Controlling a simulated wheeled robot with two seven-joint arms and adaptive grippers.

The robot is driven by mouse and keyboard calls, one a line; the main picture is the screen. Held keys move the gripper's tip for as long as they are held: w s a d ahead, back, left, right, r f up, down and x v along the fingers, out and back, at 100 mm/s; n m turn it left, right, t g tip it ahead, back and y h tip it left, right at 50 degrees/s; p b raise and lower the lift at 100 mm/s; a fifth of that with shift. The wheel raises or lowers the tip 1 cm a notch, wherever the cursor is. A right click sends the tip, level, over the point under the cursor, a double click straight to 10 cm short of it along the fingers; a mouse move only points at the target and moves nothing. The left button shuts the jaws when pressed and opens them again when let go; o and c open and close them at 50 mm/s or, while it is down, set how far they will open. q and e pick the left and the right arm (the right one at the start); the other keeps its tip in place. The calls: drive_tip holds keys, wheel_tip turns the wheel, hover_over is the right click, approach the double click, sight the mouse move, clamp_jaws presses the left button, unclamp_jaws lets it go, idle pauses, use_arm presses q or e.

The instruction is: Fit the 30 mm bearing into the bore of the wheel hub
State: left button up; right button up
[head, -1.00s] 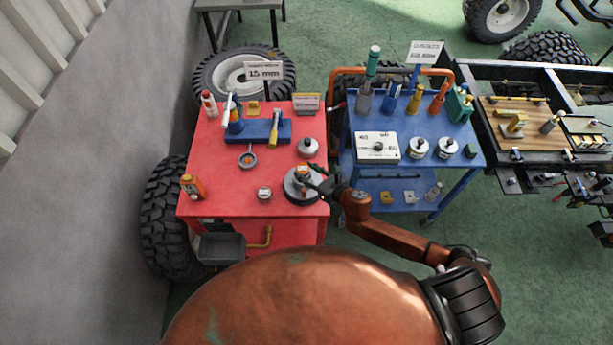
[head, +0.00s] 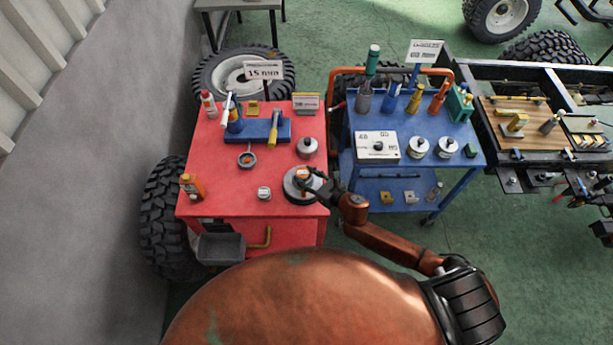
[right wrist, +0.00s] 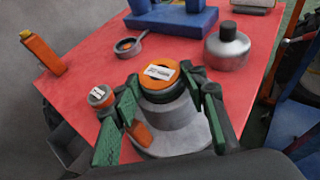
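The grey wheel hub (head: 294,194) stands at the front right of the red table, with a wide flange and a raised round middle (right wrist: 175,117). An orange-faced round bearing (right wrist: 158,74) with a white label and a dark rim sits at its top, face up and about level. How deep it is in the bore is hidden. In the head view my right gripper (head: 311,181) reaches the hub from the right. My left gripper is out of view.
A smaller labelled bearing (head: 264,193) stands left of the hub. A silver round can (head: 307,147) stands behind it, a ringed tool (head: 247,158) farther left. A blue fixture (head: 257,130) and bottles stand at the back. A blue cart (head: 400,170) is to the right.

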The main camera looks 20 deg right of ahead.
drive_tip(key=o, duration=0.3)
drive_tip(key=shift+s+f, duration=0.25)
drive_tip(key=shift+f, duration=0.6)
drive_tip(key=shift+d+r, duration=0.1)
drive_tip(key=shift+r, duration=0.05)
drive_tip(key=shift+r+p, duration=0.4)
drive_tip(key=r+v, duration=0.1)
drive_tip(key=v, duration=1.1)
drive_tip(key=shift+w, duration=0.25)
